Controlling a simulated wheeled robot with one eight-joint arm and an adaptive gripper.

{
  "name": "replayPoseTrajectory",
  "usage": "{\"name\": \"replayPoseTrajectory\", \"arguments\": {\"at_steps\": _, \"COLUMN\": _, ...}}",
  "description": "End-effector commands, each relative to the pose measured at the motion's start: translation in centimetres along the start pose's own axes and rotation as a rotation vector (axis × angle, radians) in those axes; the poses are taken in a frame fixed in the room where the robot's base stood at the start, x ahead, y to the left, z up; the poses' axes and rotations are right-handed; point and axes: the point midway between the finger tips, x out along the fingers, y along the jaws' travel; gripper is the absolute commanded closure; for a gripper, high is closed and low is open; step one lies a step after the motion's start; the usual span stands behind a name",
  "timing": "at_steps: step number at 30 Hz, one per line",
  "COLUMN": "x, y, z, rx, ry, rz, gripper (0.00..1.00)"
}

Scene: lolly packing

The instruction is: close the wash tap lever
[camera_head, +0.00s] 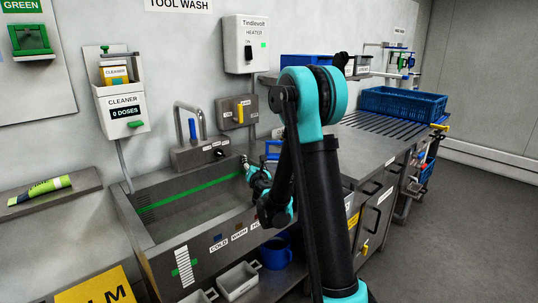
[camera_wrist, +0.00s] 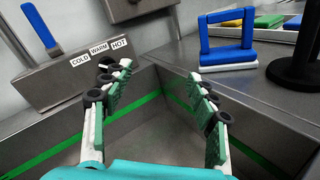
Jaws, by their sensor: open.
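The wash tap stands at the back of the sink, with a curved grey spout (camera_head: 190,110) above a grey box (camera_head: 188,160). Its blue lever (camera_head: 192,129) stands up from the box. In the wrist view the blue lever (camera_wrist: 39,25) leans at the upper left, above the grey box with COLD, WARM and HOT labels. My gripper (camera_wrist: 160,72) is open and empty over the sink, to the right of the lever and apart from it. In the head view it points toward the back right corner of the sink. My arm hides part of that side.
The sink (camera_head: 190,238) has a green line inside its walls. A blue-framed tool (camera_wrist: 228,40) stands on the counter to the right. A panel with a yellow lever (camera_head: 240,112) is on the wall. A blue crate (camera_head: 403,103) stands farther right.

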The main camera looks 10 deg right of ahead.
Motion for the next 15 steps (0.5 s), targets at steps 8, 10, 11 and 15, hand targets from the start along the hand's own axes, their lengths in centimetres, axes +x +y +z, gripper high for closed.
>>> {"name": "replayPoseTrajectory", "arguments": {"at_steps": 8, "x": -3.8, "y": -7.1, "z": 2.2, "rx": -0.444, "ry": -0.085, "rz": -0.231, "gripper": 0.09}}
{"name": "replayPoseTrajectory", "arguments": {"at_steps": 10, "x": -3.6, "y": -7.5, "z": 2.5, "rx": -0.466, "ry": -0.089, "rz": -0.245, "gripper": 0.09}}
{"name": "replayPoseTrajectory", "arguments": {"at_steps": 11, "x": -3.3, "y": -7.6, "z": 2.5, "rx": -0.469, "ry": -0.090, "rz": -0.247, "gripper": 0.09}}
{"name": "replayPoseTrajectory", "arguments": {"at_steps": 15, "x": -0.9, "y": -8.1, "z": 2.8, "rx": -0.468, "ry": -0.089, "rz": -0.245, "gripper": 0.09}}
